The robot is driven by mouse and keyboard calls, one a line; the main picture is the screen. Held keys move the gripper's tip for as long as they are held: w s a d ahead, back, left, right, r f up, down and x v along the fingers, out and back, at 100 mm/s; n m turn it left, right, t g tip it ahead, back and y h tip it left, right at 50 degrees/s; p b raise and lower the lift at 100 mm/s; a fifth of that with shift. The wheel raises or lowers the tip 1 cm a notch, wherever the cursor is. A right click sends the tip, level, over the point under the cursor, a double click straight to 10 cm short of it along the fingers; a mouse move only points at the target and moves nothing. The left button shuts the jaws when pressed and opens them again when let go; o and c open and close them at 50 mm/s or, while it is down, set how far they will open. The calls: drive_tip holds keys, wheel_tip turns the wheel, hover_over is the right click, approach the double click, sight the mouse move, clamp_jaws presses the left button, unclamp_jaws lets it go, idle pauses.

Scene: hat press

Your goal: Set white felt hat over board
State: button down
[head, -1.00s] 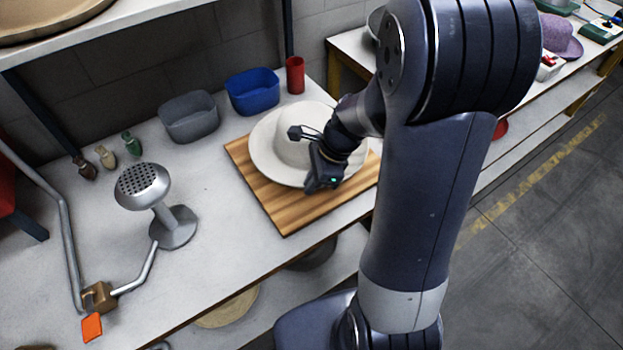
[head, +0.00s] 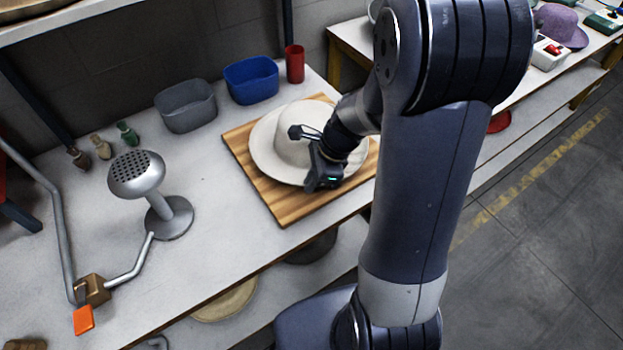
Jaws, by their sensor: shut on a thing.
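The white felt hat (head: 268,150) is over the striped wooden board (head: 285,208) on the bench, brim down and crown up. The board shows around the brim at the left, front and back. I cannot tell whether the brim touches the board or sits slightly above it. My gripper (head: 316,176) is at the hat's front right side, shut on the hat's brim. Its fingertips and part of the hat's right side are hidden behind my wrist and arm.
A grey bin (head: 186,108), a blue bin (head: 251,80) and a red cup (head: 295,64) stand behind the board. A metal steamer head (head: 137,175) stands to the left. Small bottles (head: 102,147) are at the back left. Bench space between steamer and board is clear.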

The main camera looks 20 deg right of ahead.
drive_tip(key=shift+f+b, duration=0.4)
drive_tip(key=shift+f, duration=0.2)
idle(0.3)
drive_tip(key=c, duration=1.5)
unclamp_jaws()
drive_tip(key=p+v, duration=0.1)
drive_tip(key=v, duration=1)
drive_tip(key=shift+f, duration=0.1)
drive_tip(key=b+x, duration=0.1)
drive_tip(key=x, duration=0.9)
drive_tip(key=shift+a+f, duration=0.2)
drive_tip(key=shift+f, duration=0.1)
drive_tip(key=shift+w+r, duration=0.1)
drive_tip(key=shift+r, duration=0.15)
